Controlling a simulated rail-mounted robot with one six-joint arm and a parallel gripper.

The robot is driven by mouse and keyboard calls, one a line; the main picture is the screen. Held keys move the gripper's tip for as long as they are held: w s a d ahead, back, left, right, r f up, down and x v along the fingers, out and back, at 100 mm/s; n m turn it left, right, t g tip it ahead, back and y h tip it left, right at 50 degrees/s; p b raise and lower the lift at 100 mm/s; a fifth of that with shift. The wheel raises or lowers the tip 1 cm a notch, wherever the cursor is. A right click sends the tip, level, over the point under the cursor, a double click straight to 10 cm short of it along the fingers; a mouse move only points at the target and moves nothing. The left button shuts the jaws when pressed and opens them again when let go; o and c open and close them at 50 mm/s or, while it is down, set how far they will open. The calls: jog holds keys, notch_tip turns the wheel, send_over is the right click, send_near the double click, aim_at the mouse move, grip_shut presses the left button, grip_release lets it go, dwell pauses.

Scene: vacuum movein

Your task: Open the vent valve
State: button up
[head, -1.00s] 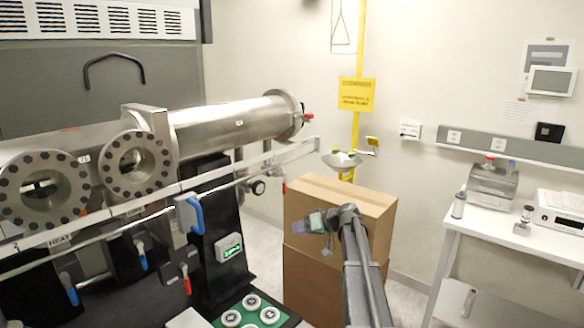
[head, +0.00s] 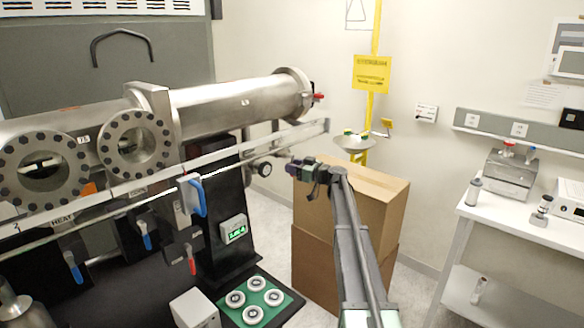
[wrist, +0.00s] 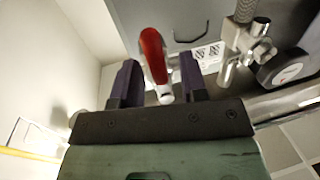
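A red lever handle (head: 318,97) sits at the right end of the steel tube in the head view. In the wrist view a red handle (wrist: 153,55) on a pale metal stem shows just beyond and between my fingers; I cannot tell for sure that it is the same handle. My gripper (head: 293,167) is below the tube's end flange in the head view. In the wrist view my gripper (wrist: 159,76) has its two purple fingers apart, with no visible hold on the handle.
A round gauge (head: 264,168) is close left of my gripper and also at right in the wrist view (wrist: 287,70). A white rail (head: 250,145) crosses in front. Cardboard boxes (head: 350,205) stand behind my arm, and an eyewash bowl (head: 354,144) is at right.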

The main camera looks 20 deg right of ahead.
jog(key=shift+w+a, duration=0.25)
jog(key=shift+w, duration=0.1)
jog(key=shift+c, duration=0.3)
grip_shut()
